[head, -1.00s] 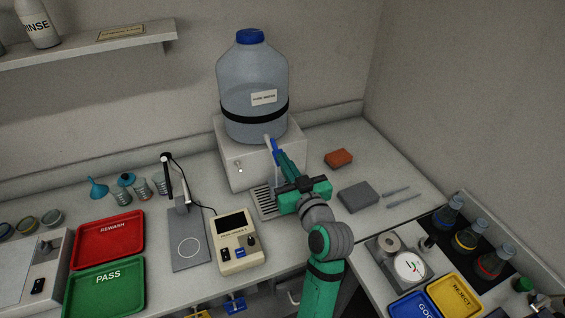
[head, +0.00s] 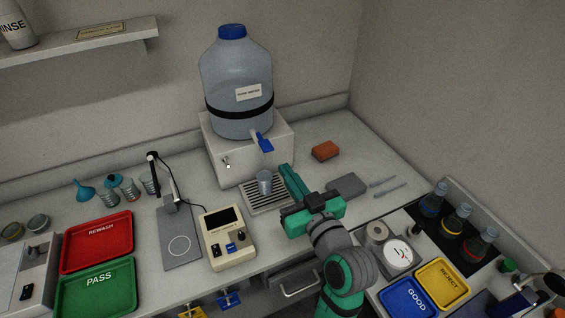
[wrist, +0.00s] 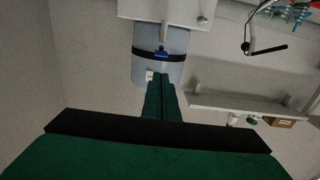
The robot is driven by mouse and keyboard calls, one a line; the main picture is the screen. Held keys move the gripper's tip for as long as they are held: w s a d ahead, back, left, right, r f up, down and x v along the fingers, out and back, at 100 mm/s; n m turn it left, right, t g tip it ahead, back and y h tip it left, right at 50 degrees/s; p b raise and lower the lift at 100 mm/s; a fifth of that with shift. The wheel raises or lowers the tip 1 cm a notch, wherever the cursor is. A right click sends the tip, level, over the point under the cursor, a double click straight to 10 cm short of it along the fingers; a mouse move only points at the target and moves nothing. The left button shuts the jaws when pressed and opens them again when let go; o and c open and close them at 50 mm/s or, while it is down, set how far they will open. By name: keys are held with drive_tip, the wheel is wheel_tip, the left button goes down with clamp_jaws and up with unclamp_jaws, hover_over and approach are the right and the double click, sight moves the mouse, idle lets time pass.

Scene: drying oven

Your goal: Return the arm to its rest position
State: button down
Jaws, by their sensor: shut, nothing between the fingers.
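My gripper (head: 287,172) is green with a dark band and is in front of the water dispenser in the head view. Its fingers are together with nothing between them. The fingers also show in the wrist view (wrist: 161,88), pointing towards the large water bottle (wrist: 172,62), which appears upside down there. In the head view the bottle (head: 225,80) sits on a white stand (head: 217,150) with a blue tap (head: 263,143). A small clear beaker (head: 264,183) stands on the drip grille (head: 252,205), left of the fingers and apart from them.
A grey block (head: 347,186) and an orange sponge (head: 325,151) lie right of the gripper. A beige meter (head: 227,250) stands to the left, beyond it the red tray (head: 98,262) and green tray (head: 125,298). Bottles (head: 457,222) and a balance (head: 398,253) fill the right bench.

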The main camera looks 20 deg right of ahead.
drive_tip(key=shift+s+d, duration=0.1)
drive_tip(key=shift+s, duration=0.35)
drive_tip(key=s+a+f+m+g+h, duration=0.1)
drive_tip(key=s+a+f, duration=0.1)
drive_tip(key=s+f, duration=0.35)
drive_tip(key=s+a+f+m+h, duration=0.2)
drive_tip(key=f, duration=0.6)
drive_tip(key=s+a+f+m+g+h, duration=0.1)
drive_tip(key=s+a+f, duration=0.1)
drive_tip(key=s+f, duration=0.35)
drive_tip(key=s+a+f, duration=0.1)
drive_tip(key=s+a, duration=0.1)
drive_tip(key=s, duration=0.4)
drive_tip(key=s+a+f+n, duration=0.1)
drive_tip(key=s+a+f, duration=0.1)
drive_tip(key=s, duration=0.5)
drive_tip(key=s+a+f+n+y, duration=0.1)
drive_tip(key=s+a+f, duration=0.1)
drive_tip(key=s+a, duration=0.2)
drive_tip(key=s, duration=0.3)
drive_tip(key=shift+s+a+f, duration=0.15)
drive_tip(key=shift+s+f, duration=0.1)
